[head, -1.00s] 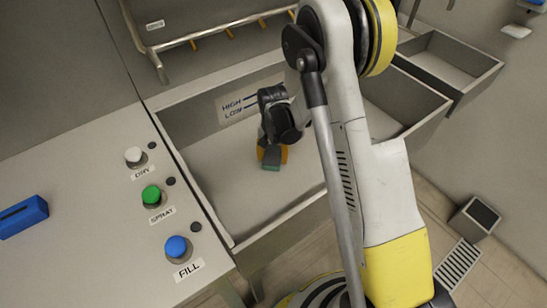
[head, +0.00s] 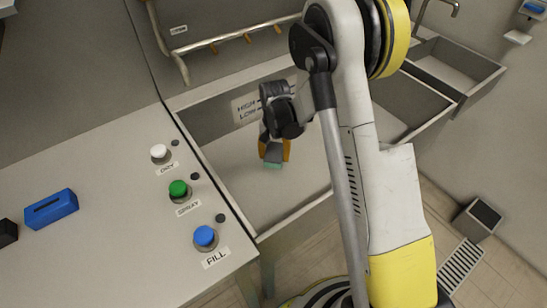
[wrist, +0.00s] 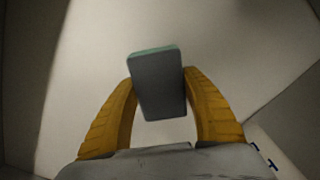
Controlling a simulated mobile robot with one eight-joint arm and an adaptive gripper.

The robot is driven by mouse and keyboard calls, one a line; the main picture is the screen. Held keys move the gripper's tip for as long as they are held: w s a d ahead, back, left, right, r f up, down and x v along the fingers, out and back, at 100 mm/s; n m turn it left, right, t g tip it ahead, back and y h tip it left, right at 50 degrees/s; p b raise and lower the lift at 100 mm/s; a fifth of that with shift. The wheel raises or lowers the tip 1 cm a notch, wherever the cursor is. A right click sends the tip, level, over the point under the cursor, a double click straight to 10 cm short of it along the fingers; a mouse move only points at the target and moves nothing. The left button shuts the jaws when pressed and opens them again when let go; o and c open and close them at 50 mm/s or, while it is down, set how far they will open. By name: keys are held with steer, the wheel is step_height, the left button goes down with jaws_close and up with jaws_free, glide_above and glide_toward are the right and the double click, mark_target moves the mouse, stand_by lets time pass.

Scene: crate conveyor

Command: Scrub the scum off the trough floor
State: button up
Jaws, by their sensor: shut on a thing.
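My gripper (head: 274,152) is inside the trough (head: 294,207), with its orange fingers pointing down. It is shut on a sponge (head: 273,165), which shows a green edge below the fingers. In the wrist view the sponge (wrist: 160,88) is a grey block with a green edge, tilted slightly between the two fingers. The trough floor (head: 240,180) looks pale grey. I cannot make out scum on it, and my arm hides its right part. I cannot tell whether the sponge touches the floor.
White DRY (head: 159,152), green SPRAY (head: 178,188) and blue FILL (head: 205,236) buttons stand on the counter left of the trough. A blue block (head: 51,208) lies farther left. A pipe rail (head: 225,38) runs behind the trough. Another basin (head: 455,68) is at the upper right.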

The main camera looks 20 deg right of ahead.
steer(key=shift+r+p, duration=0.9)
steer(key=shift+r, duration=0.9)
